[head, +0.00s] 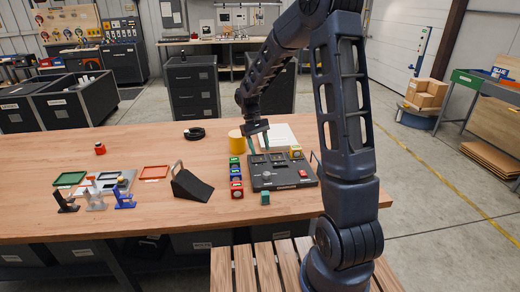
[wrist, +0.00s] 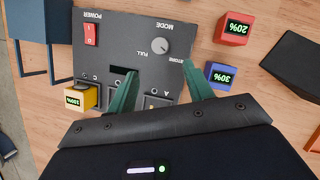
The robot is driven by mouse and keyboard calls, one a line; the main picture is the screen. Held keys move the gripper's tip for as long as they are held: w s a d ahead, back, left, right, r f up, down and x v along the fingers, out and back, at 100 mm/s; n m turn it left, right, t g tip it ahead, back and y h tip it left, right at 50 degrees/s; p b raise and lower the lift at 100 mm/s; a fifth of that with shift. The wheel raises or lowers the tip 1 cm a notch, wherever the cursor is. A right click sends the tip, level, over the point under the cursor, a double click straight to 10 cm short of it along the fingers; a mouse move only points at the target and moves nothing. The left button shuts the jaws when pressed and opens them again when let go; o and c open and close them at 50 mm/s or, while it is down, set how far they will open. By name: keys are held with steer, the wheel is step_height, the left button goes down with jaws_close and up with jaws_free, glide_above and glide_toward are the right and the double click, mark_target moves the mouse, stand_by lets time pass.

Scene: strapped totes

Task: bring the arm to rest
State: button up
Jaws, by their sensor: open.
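My gripper (head: 258,143) is open above the back part of a dark control panel (head: 268,180) on the wooden table. In the wrist view its two green fingers (wrist: 158,82) stand apart over the panel (wrist: 125,45), with nothing seen between them. The panel has a red power switch (wrist: 91,34), a grey mode knob (wrist: 160,45) and bays along one edge. A yellow block (wrist: 80,98) reading 100% sits at the end bay; the gripper body hides part of this row. My arm reaches over the table from the right, bent at the elbow.
Green (head: 234,160), blue (head: 236,174) and red (head: 237,189) blocks stand left of the panel, a teal block (head: 265,198) in front. The table's left rear is mostly clear.

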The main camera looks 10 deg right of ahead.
steer(key=s+d+r+m+t+y, duration=0.1)
steer(key=s+d+r+t, duration=0.1)
steer(key=s+d+r, duration=0.4)
steer(key=s+d+r+m+t, duration=0.1)
steer(key=s+d+r+t, duration=0.2)
steer(key=r, duration=0.5)
steer(key=s+d+r+m+t, duration=0.1)
steer(key=s+d+r, duration=0.1)
steer(key=s, duration=0.6)
steer(key=s+d+r+m+t+y, duration=0.1)
steer(key=s+d+r+t, duration=0.1)
steer(key=s, duration=0.6)
steer(key=shift+s+d+r+t, duration=0.15)
steer(key=shift+d+r+t, duration=0.15)
steer(key=shift+d+r, duration=0.65)
steer(key=shift+o, duration=0.3)
steer(key=shift+f, duration=0.1)
